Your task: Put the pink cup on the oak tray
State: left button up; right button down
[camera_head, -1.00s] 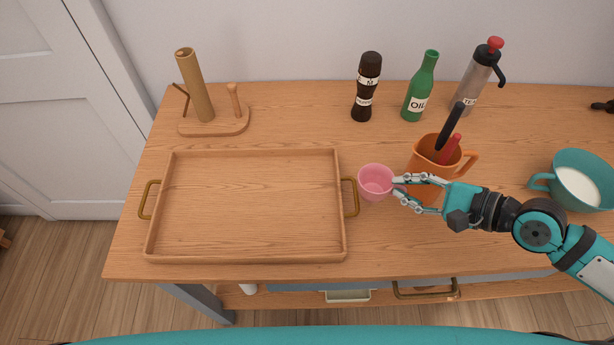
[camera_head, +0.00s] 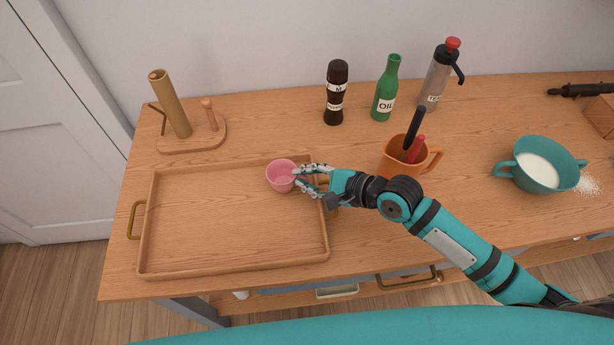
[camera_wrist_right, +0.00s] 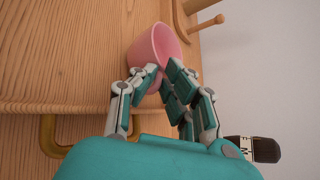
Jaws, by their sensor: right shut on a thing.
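The pink cup (camera_head: 281,177) is upright at the right back part of the oak tray (camera_head: 228,262), inside its rim as seen from the head. My right gripper (camera_head: 308,180) comes from the right and is shut on the cup's right side. In the right wrist view the pink cup (camera_wrist_right: 152,48) is between the fingers of my right gripper (camera_wrist_right: 160,78). I cannot tell whether the cup's base touches the tray floor. The rest of the tray is empty. My left gripper is not in view.
An orange jug (camera_head: 397,158) holding dark and red utensils stands right of the tray, close to my right arm. A pepper mill (camera_head: 336,95), green oil bottle (camera_head: 386,90) and grey dispenser (camera_head: 437,80) stand behind. A teal bowl (camera_head: 540,170) is at right, a roll holder (camera_head: 190,140) at back left.

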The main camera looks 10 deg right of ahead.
jog(key=shift+f, duration=0.4)
jog(key=c, duration=1.4)
grip_release()
jog(key=shift+b+v, duration=0.7)
jog(key=shift+v, duration=5.3)
jog(key=shift+s, duration=0.1)
